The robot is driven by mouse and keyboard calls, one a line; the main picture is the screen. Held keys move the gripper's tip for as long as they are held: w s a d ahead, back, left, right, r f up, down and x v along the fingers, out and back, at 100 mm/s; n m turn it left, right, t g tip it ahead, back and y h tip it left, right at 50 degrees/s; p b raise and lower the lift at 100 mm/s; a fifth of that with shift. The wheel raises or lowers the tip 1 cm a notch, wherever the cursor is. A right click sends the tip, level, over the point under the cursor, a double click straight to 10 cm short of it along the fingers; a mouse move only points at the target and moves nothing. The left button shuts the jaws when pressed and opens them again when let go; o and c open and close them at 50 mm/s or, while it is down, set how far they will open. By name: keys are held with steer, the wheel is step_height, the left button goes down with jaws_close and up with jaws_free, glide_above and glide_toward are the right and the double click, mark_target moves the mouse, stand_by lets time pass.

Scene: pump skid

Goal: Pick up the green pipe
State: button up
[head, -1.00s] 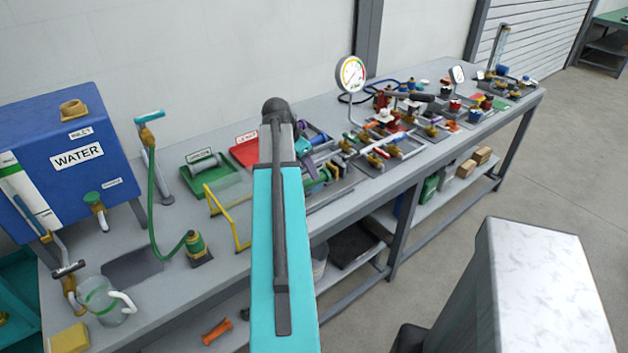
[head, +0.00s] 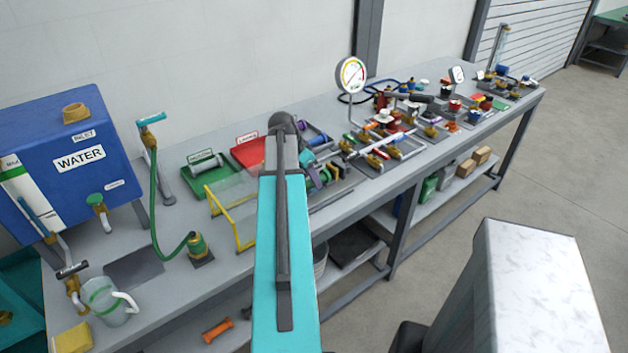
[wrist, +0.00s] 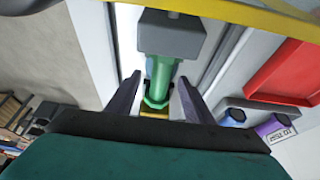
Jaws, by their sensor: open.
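The green pipe (wrist: 160,62) stands out in the wrist view, between the two dark fingers of my gripper (wrist: 157,82). Its upper end in that view meets a grey block (wrist: 170,33), and its lower end has a green flange near a small yellow part. My gripper is open, with one finger on each side of the pipe. I cannot tell whether either finger touches it. In the head view my arm hides the gripper and most of this spot.
A yellow frame (head: 232,220) with a clear panel stands left of my arm; its bar crosses the top of the wrist view. A red tray (head: 248,152) and a green tray (head: 208,180) lie behind. Blue and purple (wrist: 272,127) parts sit close by at right.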

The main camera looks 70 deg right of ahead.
steer(key=shift+x, duration=1.05)
jaws_close()
